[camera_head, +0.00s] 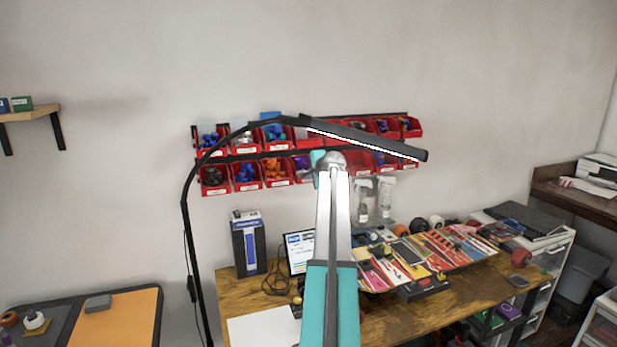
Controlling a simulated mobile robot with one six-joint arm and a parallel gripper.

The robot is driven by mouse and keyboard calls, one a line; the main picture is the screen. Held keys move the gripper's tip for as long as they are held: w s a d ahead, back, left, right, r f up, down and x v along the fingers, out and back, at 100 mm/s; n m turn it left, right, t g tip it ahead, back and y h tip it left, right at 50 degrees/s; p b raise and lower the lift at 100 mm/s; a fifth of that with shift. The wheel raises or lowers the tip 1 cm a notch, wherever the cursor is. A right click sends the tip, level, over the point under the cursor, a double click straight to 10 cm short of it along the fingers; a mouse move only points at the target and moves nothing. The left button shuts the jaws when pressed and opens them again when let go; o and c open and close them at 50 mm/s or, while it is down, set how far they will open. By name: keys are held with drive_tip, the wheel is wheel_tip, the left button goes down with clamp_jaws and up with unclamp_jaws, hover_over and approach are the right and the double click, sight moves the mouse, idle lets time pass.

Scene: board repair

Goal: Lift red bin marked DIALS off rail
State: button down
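Red bins hang in two rows on the back wall, an upper row (208,150) and a lower row (215,191). Each sits on a dark rail; part of one rail (240,155) shows between the rows. The white labels are too small to read, so I cannot tell which bin is marked DIALS. My arm rises through the middle of the picture, and its far joint lies in front of the lower row, covering bins there. My gripper's fingers do not show; they may be hidden behind that joint. I cannot tell whether it touches a bin.
A black lamp (365,138) arches across the bins, its bar in front of the right half. Below is a wooden workbench (462,307) with a boxed item (248,243), a screen (299,250), spray bottles (386,198) and colourful boards (440,250). An orange-topped table (128,318) stands at lower left.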

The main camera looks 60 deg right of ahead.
drive_tip(key=shift+r+g+p, duration=0.3)
drive_tip(key=shift+r+p, duration=0.3)
drive_tip(key=shift+p, duration=0.6)
idle(0.5)
drive_tip(key=shift+r+b, duration=0.35)
drive_tip(key=shift+r, duration=0.05)
idle(0.8)
drive_tip(key=shift+s+a, duration=0.1)
drive_tip(key=s+a+p, duration=0.1)
drive_tip(key=s+a, duration=0.7)
drive_tip(key=s, duration=0.3)
drive_tip(key=shift+s+a, duration=0.35)
drive_tip(key=shift+s, duration=0.05)
idle(1.7)
